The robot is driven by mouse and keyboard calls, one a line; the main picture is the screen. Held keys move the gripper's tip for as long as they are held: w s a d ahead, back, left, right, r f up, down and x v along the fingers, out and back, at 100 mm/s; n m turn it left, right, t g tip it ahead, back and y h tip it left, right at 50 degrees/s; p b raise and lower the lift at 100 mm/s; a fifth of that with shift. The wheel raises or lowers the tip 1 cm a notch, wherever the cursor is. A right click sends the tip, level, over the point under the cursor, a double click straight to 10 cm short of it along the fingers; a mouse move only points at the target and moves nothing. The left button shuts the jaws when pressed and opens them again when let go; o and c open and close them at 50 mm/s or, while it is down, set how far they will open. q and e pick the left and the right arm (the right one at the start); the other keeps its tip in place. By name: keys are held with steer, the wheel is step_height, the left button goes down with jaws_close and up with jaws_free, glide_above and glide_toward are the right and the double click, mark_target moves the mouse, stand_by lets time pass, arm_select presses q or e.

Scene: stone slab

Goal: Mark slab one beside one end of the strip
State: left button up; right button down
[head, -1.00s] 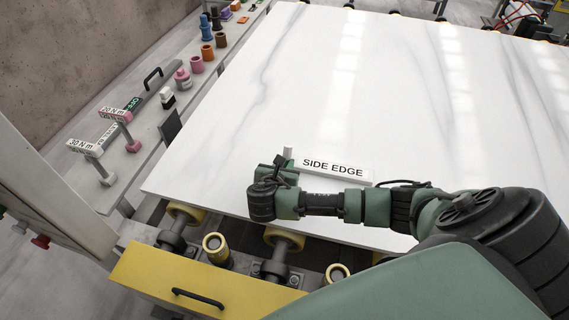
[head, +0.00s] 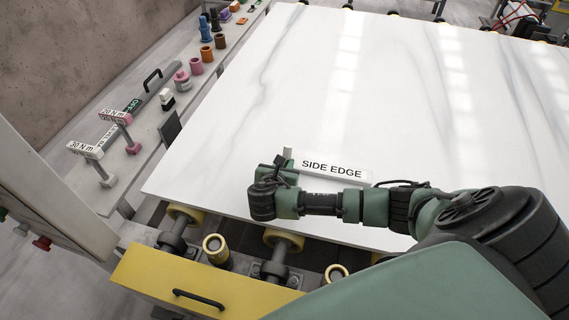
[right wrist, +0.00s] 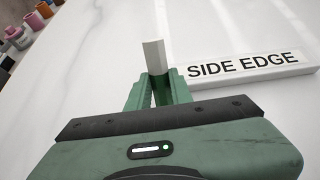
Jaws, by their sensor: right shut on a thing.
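The white marble slab (head: 300,80) lies flat on rollers. The white strip (head: 332,171), lettered SIDE EDGE, lies on the slab near its front edge; it also shows in the right wrist view (right wrist: 245,68). My right gripper (head: 282,170) is at the strip's left end. In the right wrist view, my right gripper (right wrist: 160,88) is shut on a short pale stick (right wrist: 154,56), perhaps a marker, which stands up between the fingers just left of the strip. Whether its lower tip touches the slab is hidden. No written mark shows on the slab. My left gripper is out of view.
A grey bench (head: 150,150) along the left holds torque tools labelled 20 N m and 30 N m, a bar with a black handle, and several coloured cups. A yellow beam (head: 200,285) and rollers (head: 285,240) lie in front. The slab behind the strip is clear.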

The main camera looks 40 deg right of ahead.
steer(key=shift+w+d+p, duration=0.4)
steer(key=shift+d+p, duration=0.05)
steer(key=shift+p, duration=0.2)
stand_by(0.8)
step_height(320, 180, up, 7)
steer(key=p, duration=0.8)
steer(key=shift+r, duration=0.1)
stand_by(0.3)
